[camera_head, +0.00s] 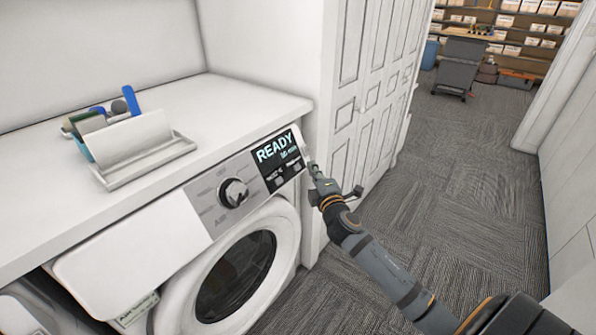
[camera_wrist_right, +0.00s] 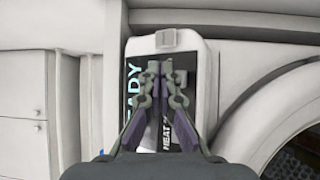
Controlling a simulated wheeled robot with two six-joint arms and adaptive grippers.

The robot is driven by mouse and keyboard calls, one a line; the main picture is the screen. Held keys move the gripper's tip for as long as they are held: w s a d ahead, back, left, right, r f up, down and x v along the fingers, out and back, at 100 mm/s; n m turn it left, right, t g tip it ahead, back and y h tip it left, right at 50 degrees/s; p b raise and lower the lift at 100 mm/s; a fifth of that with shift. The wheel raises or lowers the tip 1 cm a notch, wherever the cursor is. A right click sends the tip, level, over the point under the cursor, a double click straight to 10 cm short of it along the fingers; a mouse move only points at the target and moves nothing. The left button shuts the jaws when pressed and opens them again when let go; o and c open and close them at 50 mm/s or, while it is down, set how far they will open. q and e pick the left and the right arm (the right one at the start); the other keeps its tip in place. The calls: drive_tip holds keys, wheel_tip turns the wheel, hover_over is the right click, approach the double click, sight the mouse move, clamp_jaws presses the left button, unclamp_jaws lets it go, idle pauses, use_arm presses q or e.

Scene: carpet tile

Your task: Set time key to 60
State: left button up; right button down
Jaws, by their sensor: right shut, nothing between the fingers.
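The white washer-dryer (camera_head: 125,250) stands under the counter, with a silver control panel and a round dial (camera_head: 233,192). Its dark display (camera_head: 277,155) reads "READY", with a smaller line below that looks like a minutes value but is too small to read surely. Small keys (camera_head: 288,179) sit under the text. My right gripper (camera_head: 311,168) is shut and empty at the right end of the panel, beside the display. In the right wrist view, its closed fingertips (camera_wrist_right: 160,68) are in front of the display (camera_wrist_right: 133,90) and hide part of it and its keys. My left gripper is not in view.
A white tray (camera_head: 150,163) with a box and brushes stands on the white counter (camera_head: 215,100). White panelled doors (camera_head: 368,90) stand right of the machine. Carpet floor (camera_head: 440,180) is open to the right.

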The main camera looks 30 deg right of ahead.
sight(297, 167)
drive_tip(key=shift+w+a+f, duration=0.25)
drive_tip(key=shift+w+f, duration=0.05)
drive_tip(key=shift+w, duration=0.25)
drive_tip(key=shift+w+a+f, duration=0.2)
drive_tip(key=shift+w+f, duration=0.05)
drive_tip(key=shift+w, duration=0.3)
drive_tip(key=shift+w+f, duration=0.1)
idle(0.6)
drive_tip(key=shift+w+a+f, duration=0.1)
drive_tip(key=shift+w+a, duration=0.05)
drive_tip(key=shift+w, duration=0.05)
drive_tip(key=shift+w+a+f, duration=0.1)
drive_tip(key=shift+w+f, duration=0.05)
drive_tip(key=shift+w, duration=0.15)
idle(0.7)
idle(0.3)
drive_tip(key=shift+s+d+r, duration=0.25)
drive_tip(key=shift+s+r, duration=0.1)
drive_tip(key=shift+s, duration=0.3)
